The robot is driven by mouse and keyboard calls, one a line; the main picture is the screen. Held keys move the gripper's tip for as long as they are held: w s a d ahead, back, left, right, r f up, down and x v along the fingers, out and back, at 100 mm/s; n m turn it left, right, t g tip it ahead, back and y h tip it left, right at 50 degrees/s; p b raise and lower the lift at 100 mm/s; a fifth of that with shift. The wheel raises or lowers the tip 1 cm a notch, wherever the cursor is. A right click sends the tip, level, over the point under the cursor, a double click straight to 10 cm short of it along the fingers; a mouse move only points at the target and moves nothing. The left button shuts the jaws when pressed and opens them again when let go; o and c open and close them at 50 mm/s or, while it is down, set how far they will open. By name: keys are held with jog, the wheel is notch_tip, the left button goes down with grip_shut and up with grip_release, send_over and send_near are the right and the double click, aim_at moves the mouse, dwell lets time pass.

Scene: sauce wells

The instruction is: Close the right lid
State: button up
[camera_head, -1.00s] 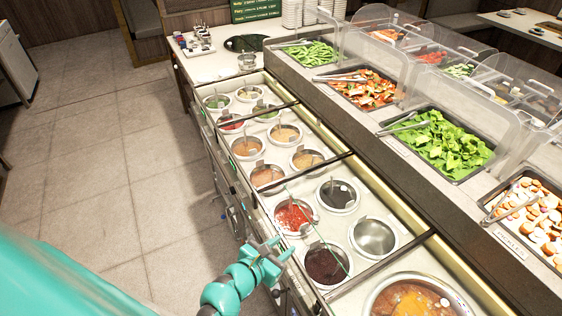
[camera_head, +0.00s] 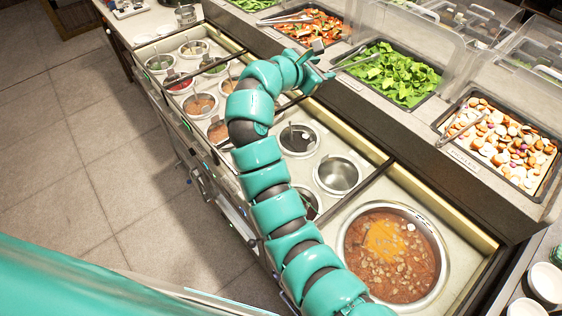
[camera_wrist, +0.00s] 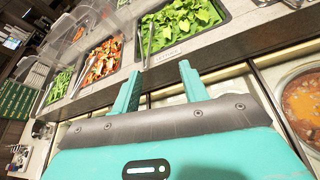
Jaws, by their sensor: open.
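No part is clearly identifiable as the right lid. Clear plastic covers stand along the food counter in the head view: one (camera_head: 418,38) behind the greens and another (camera_head: 535,88) farther right, behind the sliced food. My gripper (camera_head: 322,68) is at the end of my outstretched teal arm, over the counter edge near the greens tray (camera_head: 395,78). In the wrist view, my gripper (camera_wrist: 160,70) has its two fingers apart with nothing between them. My arm hides part of the sauce wells. An empty steel well (camera_head: 338,175) and a dark sauce well (camera_head: 298,139) show beside it.
A large soup pot (camera_head: 393,252) sits right of my arm. A tray of sliced food (camera_head: 500,145) and a tray of red and green food (camera_head: 312,27) lie on the raised counter. Tongs (camera_head: 460,130) rest on the sliced food tray. The floor (camera_head: 90,170) at left is clear.

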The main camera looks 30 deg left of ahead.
jog(key=w+d+g+y+b, duration=0.1)
jog(key=w+d+g+y, duration=0.1)
jog(key=w+d+g, duration=0.8)
jog(key=s+a+f+m+g+y, duration=0.1)
jog(key=s+a+f+g+y, duration=0.2)
jog(key=s+a+f, duration=0.4)
jog(key=s+a+f+m+g+y, duration=0.25)
jog(key=s+f, duration=0.35)
jog(key=s, duration=0.4)
jog(key=shift+n+g+h, duration=0.25)
jog(key=shift+n+g, duration=0.1)
jog(key=shift+n, duration=0.1)
jog(key=p+x, duration=0.1)
jog(key=x, duration=0.4)
jog(key=p+x, duration=0.1)
jog(key=x, duration=0.5)
jog(key=p+x, duration=0.2)
jog(key=x, duration=0.3)
jog(key=shift+a+f, duration=0.1)
jog(key=shift+a, duration=0.35)
grip_shut()
